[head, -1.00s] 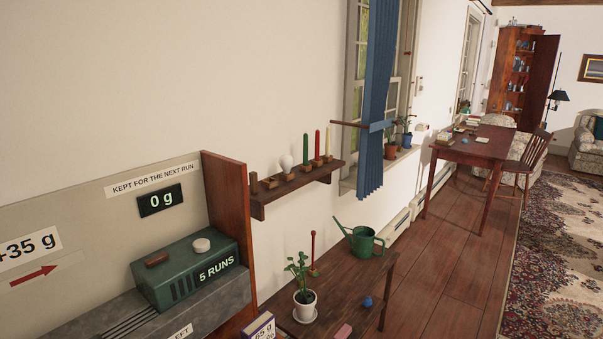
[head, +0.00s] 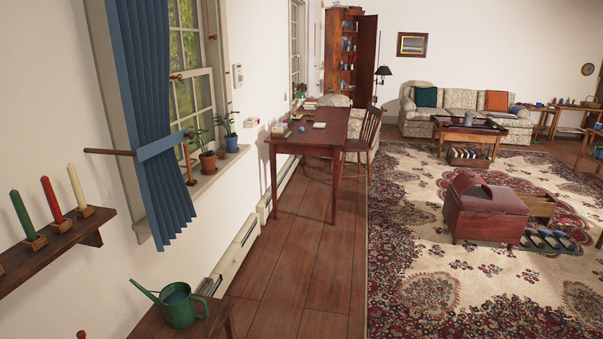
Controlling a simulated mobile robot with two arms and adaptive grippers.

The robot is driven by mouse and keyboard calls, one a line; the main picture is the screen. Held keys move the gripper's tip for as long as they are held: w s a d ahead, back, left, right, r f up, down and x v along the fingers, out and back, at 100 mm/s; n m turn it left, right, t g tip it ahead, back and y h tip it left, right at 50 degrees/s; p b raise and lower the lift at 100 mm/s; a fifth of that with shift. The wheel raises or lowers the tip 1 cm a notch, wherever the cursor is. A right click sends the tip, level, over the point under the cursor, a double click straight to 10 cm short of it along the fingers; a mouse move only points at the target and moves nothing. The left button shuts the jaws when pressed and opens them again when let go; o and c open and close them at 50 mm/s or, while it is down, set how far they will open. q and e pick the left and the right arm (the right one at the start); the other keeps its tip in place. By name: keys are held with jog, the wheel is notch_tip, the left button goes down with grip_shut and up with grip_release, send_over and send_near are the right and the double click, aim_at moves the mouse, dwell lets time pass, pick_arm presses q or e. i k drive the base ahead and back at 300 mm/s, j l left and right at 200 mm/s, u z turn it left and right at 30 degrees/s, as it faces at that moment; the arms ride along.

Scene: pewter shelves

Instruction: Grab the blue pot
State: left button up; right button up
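In the head view a small blue pot (head: 231,143) with a green plant stands on the window sill (head: 215,170). A terracotta pot (head: 208,161) with a plant stands just left of it. The blue curtain (head: 155,120), held by a blue tieback, hangs to the left of both pots. Neither of my grippers is in view.
A candle shelf (head: 60,245) juts from the wall at left. A green watering can (head: 178,305) stands on a low wooden table at the bottom. A red-brown desk (head: 315,135) and a chair stand beyond the window. The plank floor (head: 300,260) is clear.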

aim_at(231, 141)
jog(key=i+z, duration=0.3)
jog(key=i, duration=2.25)
jog(key=i+l+u, duration=0.15)
jog(key=i, duration=0.45)
jog(key=i+l, duration=0.1)
jog(key=i, duration=0.55)
jog(key=j+u, duration=0.05)
